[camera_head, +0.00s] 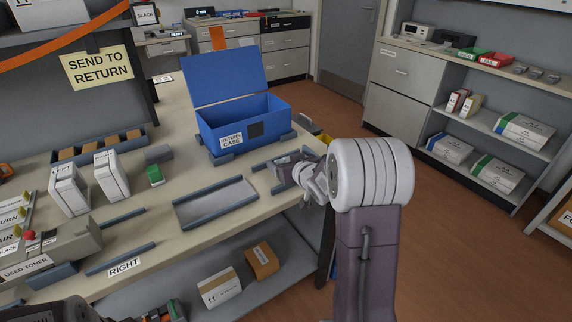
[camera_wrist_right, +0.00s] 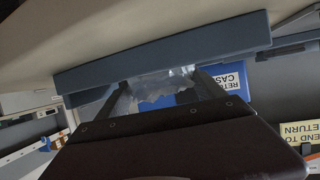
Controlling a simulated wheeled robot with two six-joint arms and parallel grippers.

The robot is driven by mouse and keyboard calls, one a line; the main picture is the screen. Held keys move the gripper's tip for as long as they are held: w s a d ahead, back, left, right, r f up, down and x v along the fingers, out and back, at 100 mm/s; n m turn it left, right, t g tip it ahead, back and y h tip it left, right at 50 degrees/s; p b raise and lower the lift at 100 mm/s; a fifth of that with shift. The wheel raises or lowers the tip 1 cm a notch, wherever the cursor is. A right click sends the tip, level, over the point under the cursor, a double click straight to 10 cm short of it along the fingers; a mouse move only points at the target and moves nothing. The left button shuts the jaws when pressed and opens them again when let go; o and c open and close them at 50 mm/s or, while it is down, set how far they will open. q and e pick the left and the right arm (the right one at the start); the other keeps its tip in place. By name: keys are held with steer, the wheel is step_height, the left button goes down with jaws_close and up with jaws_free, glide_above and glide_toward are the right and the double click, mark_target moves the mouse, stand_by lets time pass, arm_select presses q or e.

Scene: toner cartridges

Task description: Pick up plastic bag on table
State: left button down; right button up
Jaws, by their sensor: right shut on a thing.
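A clear, crinkled plastic bag (camera_wrist_right: 160,84) shows between the fingers of my right gripper (camera_wrist_right: 165,90) in the right wrist view. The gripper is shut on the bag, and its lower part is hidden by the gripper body. In the head view my right gripper (camera_head: 284,170) is low over the table's right part, just in front of the blue return case (camera_head: 222,137).
The return case stands open on the table (camera_head: 150,205), its label also showing in the right wrist view (camera_wrist_right: 232,80). A shallow grey tray (camera_head: 216,203) lies left of my right gripper. Two white cartridges (camera_head: 112,177) stand further left. Low grey rails (camera_head: 120,259) line the front.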

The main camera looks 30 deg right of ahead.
mark_target(286, 158)
step_height(286, 158, up, 4)
steer(key=shift+f+p, duration=0.1)
steer(key=shift+p, duration=0.8)
steer(key=shift+c, duration=0.2)
steer(key=w+d+r+p, duration=0.6)
steer(key=w+d+p, duration=0.1)
steer(key=w, duration=0.2)
steer(key=shift+d, duration=0.3)
